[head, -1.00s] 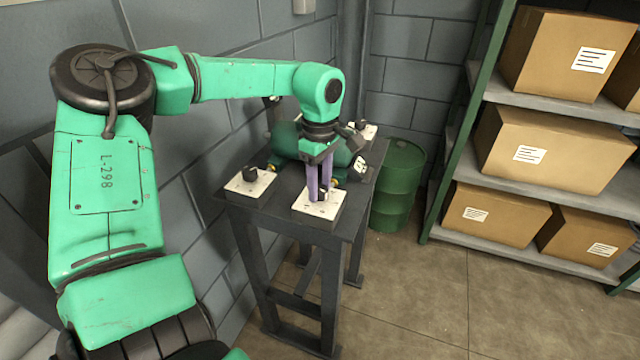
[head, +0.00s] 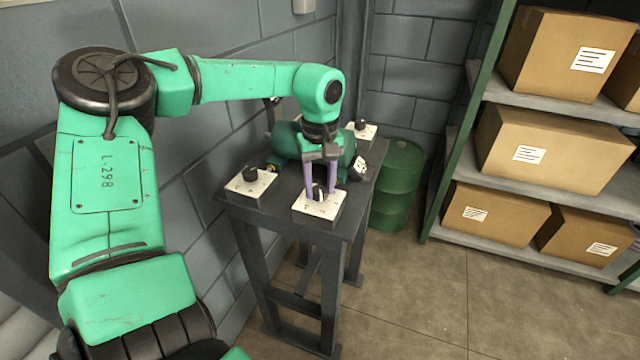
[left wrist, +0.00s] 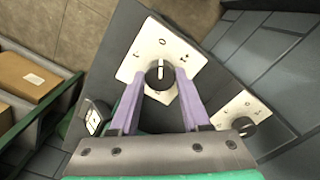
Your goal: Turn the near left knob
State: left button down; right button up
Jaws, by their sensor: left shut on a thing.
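A black knob (head: 319,193) with a white pointer line stands on a white marked plate (head: 328,211) at the table's front right in the head view. In the left wrist view the knob (left wrist: 159,75) has its pointer line toward the O mark at the plate's top. My left gripper (head: 320,194) is over this plate from above, its purple fingers shut on the knob's two sides. A second black knob (head: 250,174) sits on a white plate (head: 262,187) at the table's front left, with no gripper on it. My right gripper is not in view.
The dark table (head: 290,212) also carries a green rounded casing (head: 287,140) and another knob plate (head: 369,132) at the back. A green drum (head: 398,185) stands behind the table. Shelves with boxes (head: 548,145) are on the right. A block wall is close on the left.

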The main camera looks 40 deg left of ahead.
aim_at(320, 189)
pick_arm(q)
jog(key=shift+w+r, duration=0.1)
jog(key=shift+r, duration=0.1)
jog(key=shift+c, duration=1.8)
grip_release()
jog(key=shift+f, duration=0.1)
notch_tip(320, 189, up, 15)
jog(key=shift+f, duration=0.2)
jog(key=shift+r+p, duration=0.1)
jog(key=shift+p, duration=0.25)
